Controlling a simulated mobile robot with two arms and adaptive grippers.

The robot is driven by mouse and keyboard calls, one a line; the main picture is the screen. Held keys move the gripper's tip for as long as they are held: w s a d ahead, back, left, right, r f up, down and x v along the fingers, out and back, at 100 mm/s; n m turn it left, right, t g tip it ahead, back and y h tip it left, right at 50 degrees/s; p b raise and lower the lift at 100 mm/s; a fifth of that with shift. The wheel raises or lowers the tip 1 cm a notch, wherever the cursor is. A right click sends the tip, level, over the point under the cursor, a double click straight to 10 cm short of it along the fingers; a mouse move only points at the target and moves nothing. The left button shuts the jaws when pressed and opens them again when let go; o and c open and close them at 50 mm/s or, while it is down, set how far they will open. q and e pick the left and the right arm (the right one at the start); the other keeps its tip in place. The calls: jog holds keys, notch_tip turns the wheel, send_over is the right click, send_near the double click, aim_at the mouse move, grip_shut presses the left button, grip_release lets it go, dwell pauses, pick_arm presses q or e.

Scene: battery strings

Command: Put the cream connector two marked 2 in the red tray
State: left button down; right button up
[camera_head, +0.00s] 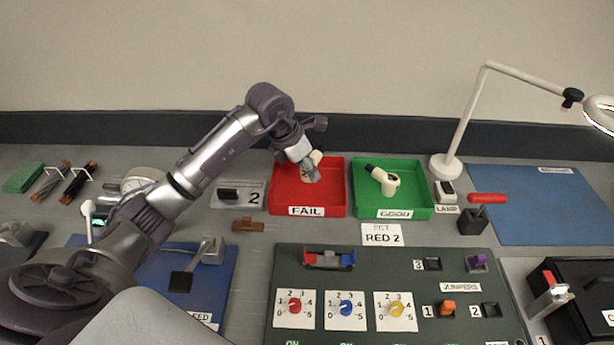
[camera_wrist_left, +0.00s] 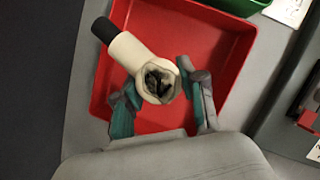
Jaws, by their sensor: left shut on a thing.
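The red tray (camera_head: 333,190) labelled FAIL stands at the back middle of the bench, and its floor and walls fill much of the left wrist view (camera_wrist_left: 215,40). My left gripper (camera_head: 311,172) is over the red tray. In the left wrist view its fingers (camera_wrist_left: 158,80) are shut on a cream connector (camera_wrist_left: 137,58) with a black end. In the head view the connector (camera_head: 317,156) is partly hidden by the gripper. I cannot read a 2 on it, nor tell whether it touches the tray floor. My right gripper is not in view.
A green tray (camera_head: 423,211) labelled GOOD, holding another cream connector (camera_head: 388,182), stands right of the red tray. A switch plate marked 2 (camera_head: 252,205) is close on the left. A lamp (camera_head: 446,165) and blue mat (camera_head: 545,210) are at the right.

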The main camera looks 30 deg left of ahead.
aim_at(307, 180)
pick_arm(q)
notch_tip(307, 180, down, 4)
jog(key=shift+r+p, duration=0.1)
jog(key=shift+p, duration=0.45)
jog(key=shift+f, duration=0.25)
jog(key=c, duration=0.7)
grip_release()
jog(key=shift+o, duration=0.2)
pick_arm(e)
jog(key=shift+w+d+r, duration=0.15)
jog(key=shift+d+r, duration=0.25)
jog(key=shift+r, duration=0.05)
pick_arm(q)
jog(key=shift+r, duration=0.15)
jog(key=b+v, duration=0.1)
jog(key=v, duration=1.1)
jog(key=shift+b, duration=0.35)
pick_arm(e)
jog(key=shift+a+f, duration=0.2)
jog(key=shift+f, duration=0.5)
